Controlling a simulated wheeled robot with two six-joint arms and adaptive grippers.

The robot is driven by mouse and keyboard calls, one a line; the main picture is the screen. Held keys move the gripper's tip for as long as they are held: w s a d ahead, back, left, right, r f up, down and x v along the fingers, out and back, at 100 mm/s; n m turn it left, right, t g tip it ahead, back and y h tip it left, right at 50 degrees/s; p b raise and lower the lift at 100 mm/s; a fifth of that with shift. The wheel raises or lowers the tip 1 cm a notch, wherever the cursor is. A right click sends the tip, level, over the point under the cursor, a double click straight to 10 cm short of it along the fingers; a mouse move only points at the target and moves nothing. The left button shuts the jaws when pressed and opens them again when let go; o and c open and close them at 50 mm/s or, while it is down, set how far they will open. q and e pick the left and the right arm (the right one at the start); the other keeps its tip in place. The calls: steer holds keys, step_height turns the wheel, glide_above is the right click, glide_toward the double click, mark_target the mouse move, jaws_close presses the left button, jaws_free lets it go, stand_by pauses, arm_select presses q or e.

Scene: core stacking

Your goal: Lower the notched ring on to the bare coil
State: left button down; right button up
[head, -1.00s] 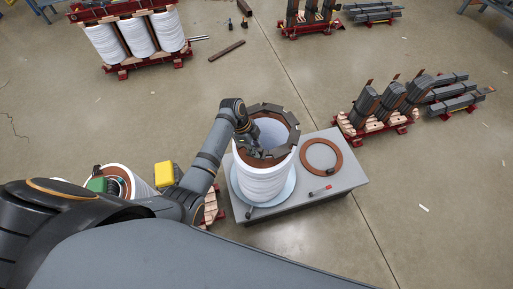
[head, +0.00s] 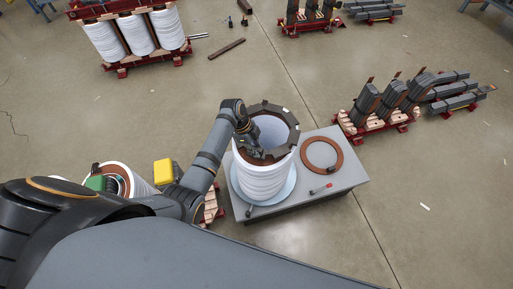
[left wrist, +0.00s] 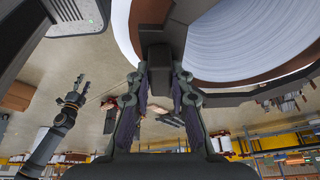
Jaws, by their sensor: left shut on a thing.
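The coil (head: 262,182) is a white-wound upright cylinder on a pale blue round base on the grey table, its hollow top facing up. The dark notched ring (head: 291,117) lies roughly level over the coil's rim; I cannot tell whether it touches. My left gripper (head: 251,147) is shut on the near-left part of the ring, inside the rim. In the left wrist view my left gripper (left wrist: 159,82) clasps a dark block of the ring (left wrist: 158,55), with the coil's pale inner wall (left wrist: 250,40) beyond. An arm, likely my right, shows there with its gripper (left wrist: 79,84) small and unclear.
The grey table (head: 345,172) also bears a flat brown ring (head: 321,140) and a red-and-black tool (head: 320,189). Another coil (head: 138,184) and a yellow box (head: 163,171) are at left.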

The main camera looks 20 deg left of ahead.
arm_select(q)
steer(key=shift+f+b, duration=0.7)
steer(key=shift+f, duration=0.5)
steer(key=c, duration=1.1)
jaws_free()
steer(key=shift+r, duration=0.1)
steer(key=v, duration=1.2)
